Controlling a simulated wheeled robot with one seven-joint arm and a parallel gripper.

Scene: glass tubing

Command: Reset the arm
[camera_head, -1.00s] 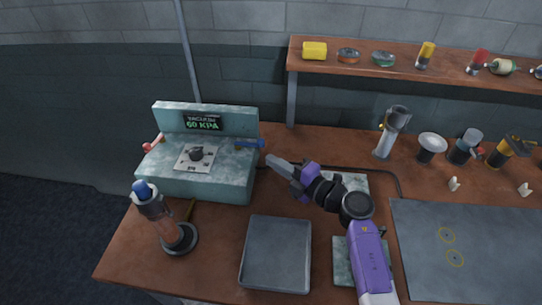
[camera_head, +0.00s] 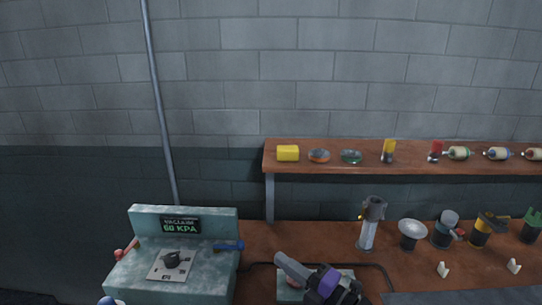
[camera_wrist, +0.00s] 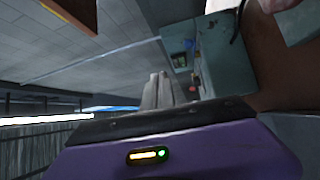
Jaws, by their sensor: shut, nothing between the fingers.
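My gripper (camera_head: 281,259) is at the bottom of the head view, its grey fingers pointing up and left, just right of the blue-handled valve on the vacuum unit. The fingers lie together and hold nothing. In the wrist view the closed fingers (camera_wrist: 158,88) stand above my purple gripper body, with nothing between them. Most of my arm is below the edge of the head view.
The vacuum unit (camera_head: 150,265) reads 60 KPA at lower left. A wooden shelf (camera_head: 400,147) with small items runs along the brick wall.

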